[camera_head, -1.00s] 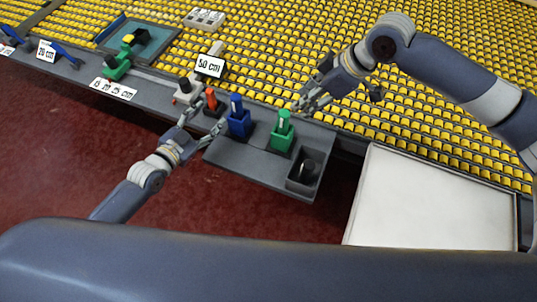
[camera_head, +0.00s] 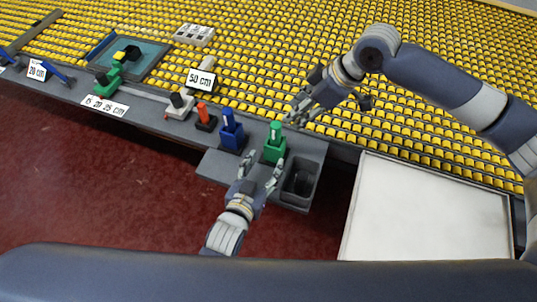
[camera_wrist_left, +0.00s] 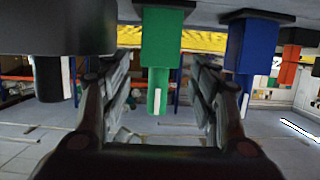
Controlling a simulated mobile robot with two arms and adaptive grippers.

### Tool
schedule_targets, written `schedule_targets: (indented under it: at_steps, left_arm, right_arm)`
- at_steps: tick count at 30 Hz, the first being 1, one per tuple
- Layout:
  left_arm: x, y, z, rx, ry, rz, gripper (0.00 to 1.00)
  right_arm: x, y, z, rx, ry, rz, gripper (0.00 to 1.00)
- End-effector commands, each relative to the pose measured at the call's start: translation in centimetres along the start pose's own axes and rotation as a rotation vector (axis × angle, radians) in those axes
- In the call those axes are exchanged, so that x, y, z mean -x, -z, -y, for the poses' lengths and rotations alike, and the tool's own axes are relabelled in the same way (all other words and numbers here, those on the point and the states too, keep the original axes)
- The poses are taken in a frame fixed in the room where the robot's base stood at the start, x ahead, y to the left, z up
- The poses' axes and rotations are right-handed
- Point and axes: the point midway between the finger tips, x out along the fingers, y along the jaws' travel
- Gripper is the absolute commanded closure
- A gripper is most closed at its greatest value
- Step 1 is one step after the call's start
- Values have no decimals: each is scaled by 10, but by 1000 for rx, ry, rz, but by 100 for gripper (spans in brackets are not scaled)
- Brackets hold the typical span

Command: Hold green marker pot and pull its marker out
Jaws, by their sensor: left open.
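The green marker pot (camera_head: 274,154) stands on the grey shelf with the green marker (camera_head: 275,129) upright in it. My left gripper (camera_head: 261,170) is open just in front of the pot, its fingers pointing at it. In the upside-down left wrist view, the green pot (camera_wrist_left: 162,38) and its marker (camera_wrist_left: 158,92) lie ahead between the two spread fingers, apart from them. My right gripper (camera_head: 298,115) hovers beyond the pot, to its upper right. Its fingers overlap in view, so I cannot tell its opening. It shows no object held.
A blue pot with a blue marker (camera_head: 230,137) stands left of the green one, and a red marker (camera_head: 203,113) further left. A dark open holder (camera_head: 299,184) stands to the right. A white-topped surface (camera_head: 430,210) lies further right.

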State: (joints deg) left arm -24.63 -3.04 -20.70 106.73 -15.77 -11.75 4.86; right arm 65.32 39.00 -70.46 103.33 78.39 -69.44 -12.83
Motion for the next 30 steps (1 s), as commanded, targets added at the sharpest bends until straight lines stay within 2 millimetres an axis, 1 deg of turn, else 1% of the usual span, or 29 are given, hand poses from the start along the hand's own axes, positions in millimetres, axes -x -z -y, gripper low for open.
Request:
schedule_targets:
  at_steps: [9, 12, 15, 21, 30]
  left_arm:
    - [-56, 1, 0, -1, 0, -1, 45]
    - [-72, 1, 0, 0, -1, 0, 45]
    - [-84, 0, 0, -1, -1, -1, 45]
    - [-97, 1, 0, 0, -1, -1, 45]
    - [-98, 0, 0, -1, -1, 0, 45]
  right_arm:
    - [0, 0, 0, 0, 0, 0, 67]
    - [0, 0, 0, 0, 0, 0, 67]
    - [0, 0, 0, 0, 0, 0, 67]
    - [0, 0, 0, 0, 0, 0, 67]
    - [0, 0, 0, 0, 0, 0, 67]
